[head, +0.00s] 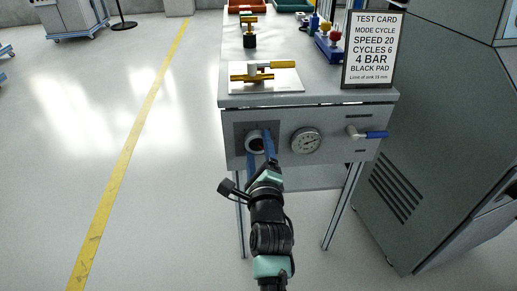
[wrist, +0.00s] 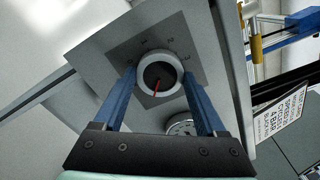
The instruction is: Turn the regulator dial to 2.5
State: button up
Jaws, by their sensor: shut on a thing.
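The regulator dial (head: 254,144) is a round knob with a pale rim and dark face on a dark square plate, at the left of the bench's front panel. In the wrist view the dial (wrist: 163,66) carries a red pointer line running toward the bottom of the picture, slightly left. In the wrist view my gripper (wrist: 160,76) is shut on the dial's rim, with the dial face showing between the fingers.
A round pressure gauge (head: 306,140) sits just right of the dial. A blue-handled valve lever (head: 367,134) is farther right. A test card (head: 373,48) reading 4 BAR stands on the bench top. A large grey cabinet (head: 430,130) stands at right.

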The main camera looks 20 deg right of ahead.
jog(key=n, duration=0.4)
jog(key=shift+p, duration=0.3)
jog(key=n, duration=0.3)
jog(key=shift+n, duration=0.4)
jog(key=n, duration=0.3)
jog(key=shift+n, duration=0.3)
jog(key=n, duration=0.4)
jog(key=shift+b, duration=0.4)
jog(key=n, duration=0.8)
jog(key=shift+n+b, duration=0.3)
jog(key=shift+b, duration=0.1)
jog(key=n, duration=0.6)
jog(key=shift+n, duration=0.4)
